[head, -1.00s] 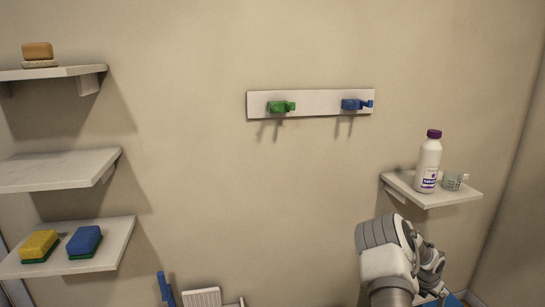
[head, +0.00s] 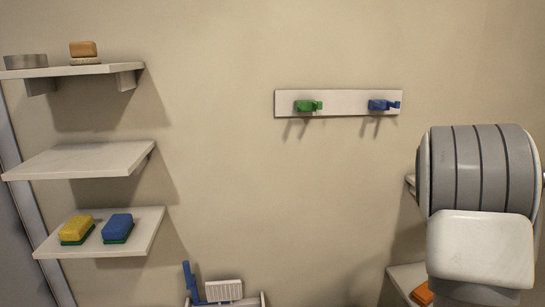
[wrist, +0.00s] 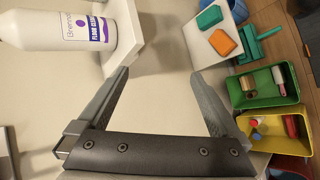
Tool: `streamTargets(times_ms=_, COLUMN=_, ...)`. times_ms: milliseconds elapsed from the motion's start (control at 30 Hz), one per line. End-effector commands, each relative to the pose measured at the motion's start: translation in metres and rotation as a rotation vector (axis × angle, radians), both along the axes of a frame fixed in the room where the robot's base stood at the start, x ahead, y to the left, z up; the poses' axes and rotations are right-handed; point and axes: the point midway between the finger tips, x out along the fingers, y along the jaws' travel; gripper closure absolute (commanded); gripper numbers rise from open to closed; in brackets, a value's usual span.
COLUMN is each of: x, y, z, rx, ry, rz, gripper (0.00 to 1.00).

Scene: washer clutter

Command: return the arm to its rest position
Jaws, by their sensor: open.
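My arm (head: 482,180) fills the right side of the head view, its grey ribbed joint above a white link. My gripper is not visible there. In the wrist view my gripper (wrist: 160,75) is open, its two dark fingers spread, with nothing between them but pale wall. A white bottle with a purple label (wrist: 70,22) stands at the upper left of the wrist view, on a small white shelf (wrist: 120,45), apart from the fingers. In the head view my arm hides the bottle and most of that shelf.
Shelves at the left hold a yellow sponge (head: 76,230), a blue sponge (head: 117,228) and a soap (head: 83,49). A hook rail (head: 340,103) is on the wall. The wrist view shows a green tray (wrist: 268,90) and a yellow tray (wrist: 279,135) at the right.

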Motion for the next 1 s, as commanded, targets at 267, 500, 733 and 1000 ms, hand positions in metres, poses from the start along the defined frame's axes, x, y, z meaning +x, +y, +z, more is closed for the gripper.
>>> streamTargets(times_ms=267, x=-0.058, y=0.064, z=0.068, rx=0.246, ry=-0.209, rz=-0.25, gripper=0.0)
streamTargets(times_ms=500, x=-0.124, y=0.133, z=0.089, rx=0.495, ry=-0.282, rz=-0.421, gripper=0.0)
streamTargets(times_ms=733, x=-0.196, y=0.209, z=0.089, rx=0.74, ry=-0.269, rz=-0.541, gripper=0.0)
streamTargets(times_ms=1000, x=-0.28, y=0.295, z=0.07, rx=0.987, ry=-0.169, rz=-0.626, gripper=0.0)
